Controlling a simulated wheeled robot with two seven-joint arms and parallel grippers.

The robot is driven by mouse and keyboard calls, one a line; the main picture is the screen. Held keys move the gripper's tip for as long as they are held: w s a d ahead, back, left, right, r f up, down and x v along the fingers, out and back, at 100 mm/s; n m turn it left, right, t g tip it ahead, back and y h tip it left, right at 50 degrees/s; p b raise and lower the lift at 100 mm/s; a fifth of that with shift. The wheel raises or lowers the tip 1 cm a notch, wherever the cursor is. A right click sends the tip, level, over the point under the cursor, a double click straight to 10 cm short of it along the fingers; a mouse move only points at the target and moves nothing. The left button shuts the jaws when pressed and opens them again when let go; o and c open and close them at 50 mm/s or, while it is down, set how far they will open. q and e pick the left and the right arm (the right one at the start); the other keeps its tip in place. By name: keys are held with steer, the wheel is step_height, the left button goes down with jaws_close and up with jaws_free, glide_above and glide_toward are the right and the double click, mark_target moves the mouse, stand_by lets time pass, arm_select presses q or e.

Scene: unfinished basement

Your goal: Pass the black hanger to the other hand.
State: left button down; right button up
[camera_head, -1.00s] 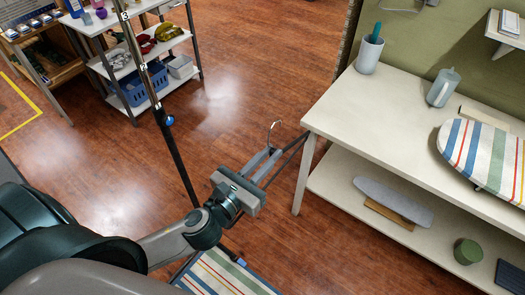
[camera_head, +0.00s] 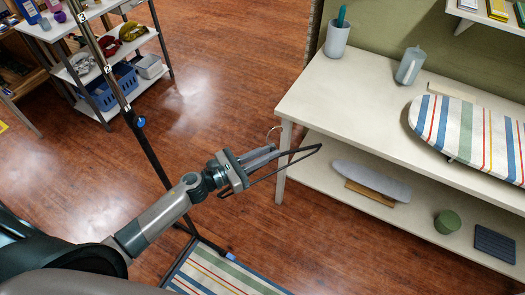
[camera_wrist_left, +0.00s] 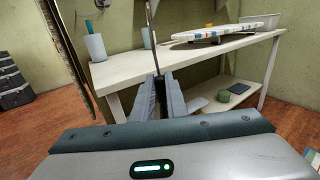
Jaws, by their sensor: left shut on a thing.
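The black hanger (camera_head: 318,148) is held in the jaws of my left gripper (camera_head: 268,156) in the head view. Its thin dark bars stick out right of and below the fingers, and its pale metal hook rises above them. In the left wrist view the hanger's hook and neck (camera_wrist_left: 152,30) stand up between the two grey fingers (camera_wrist_left: 161,98), which are closed around it. Part of the hanger is hidden by the fingers and gripper body. My right gripper is in neither view.
A cream table (camera_head: 300,102) with a lower shelf stands to the right, close to the hanger's tip. It bears a cup (camera_head: 337,40), a mug (camera_head: 410,66) and a striped ironing board (camera_head: 460,130). A dark pole (camera_head: 150,160) stands left of the gripper. A striped mat (camera_head: 215,275) lies below.

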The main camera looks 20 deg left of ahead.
arm_select(q)
steer(key=w+d+f+m+g+h, duration=0.1)
steer(key=w+f+m+g+h, duration=0.2)
steer(key=f, duration=0.3)
steer(key=shift+w+d+g, duration=0.3)
steer(key=shift+w+d, duration=0.1)
steer(key=shift+w, duration=0.35)
